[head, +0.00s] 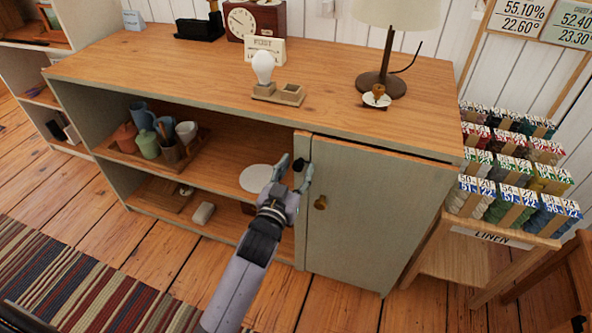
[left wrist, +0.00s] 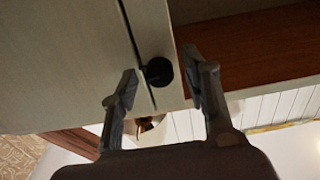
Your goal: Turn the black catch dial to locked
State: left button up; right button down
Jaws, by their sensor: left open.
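The black catch dial (head: 298,165) sits on the upper left edge of the grey-green cabinet door (head: 365,215), by the upright post beside it. In the left wrist view the dial (left wrist: 158,71) is a round black knob next to the seam of the door. My left gripper (head: 296,167) is open, with one finger on each side of the dial. In the left wrist view its fingertips (left wrist: 160,72) flank the dial, with a visible gap on both sides. Whether the dial is at locked cannot be told. My right gripper is not in view.
A brass knob (head: 320,202) sticks out of the door below the dial. Open shelves to the left hold mugs on a wooden tray (head: 124,156) and a white plate (head: 262,177). A lamp (head: 385,60) and a bulb (head: 263,67) stand on the wooden top.

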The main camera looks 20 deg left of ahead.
pick_arm(q)
jog(key=shift+w, duration=0.1)
jog(key=shift+c, duration=0.5)
grip_shut()
